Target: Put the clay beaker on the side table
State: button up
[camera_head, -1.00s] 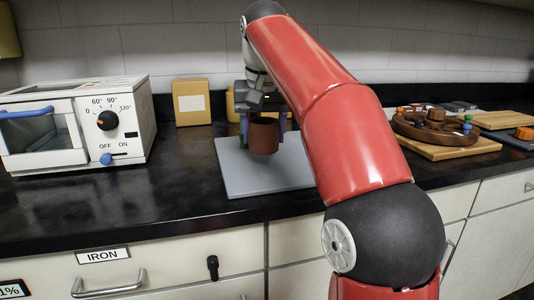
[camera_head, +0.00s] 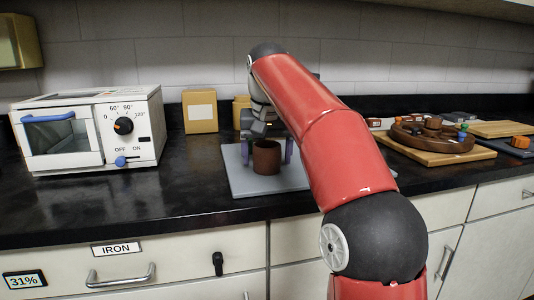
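The clay beaker (camera_head: 267,159) is a brown cup, upright over the light grey slab (camera_head: 243,187) on the dark counter. It looks to rest on the slab. My gripper (camera_head: 267,151) is behind and around it, with one finger at its left side and one at its right. The fingers look open, with a narrow gap between each and the beaker. My red arm hides the right part of the slab. No side table can be made out in this view.
A white oven (camera_head: 88,130) stands at the left. A tan box (camera_head: 200,112) and a yellowish container (camera_head: 242,111) stand behind the slab. A wooden board (camera_head: 450,157) with a round brown tray (camera_head: 432,139) is at the right. The counter between oven and slab is clear.

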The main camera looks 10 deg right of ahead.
aim_at(265, 170)
jog(key=v, duration=0.6)
jog(key=shift+w+a+r, duration=0.25)
jog(key=shift+a+r, duration=0.05)
jog(key=shift+r, duration=0.05)
jog(key=shift+s+r, duration=0.25)
jog(key=shift+r, duration=0.25)
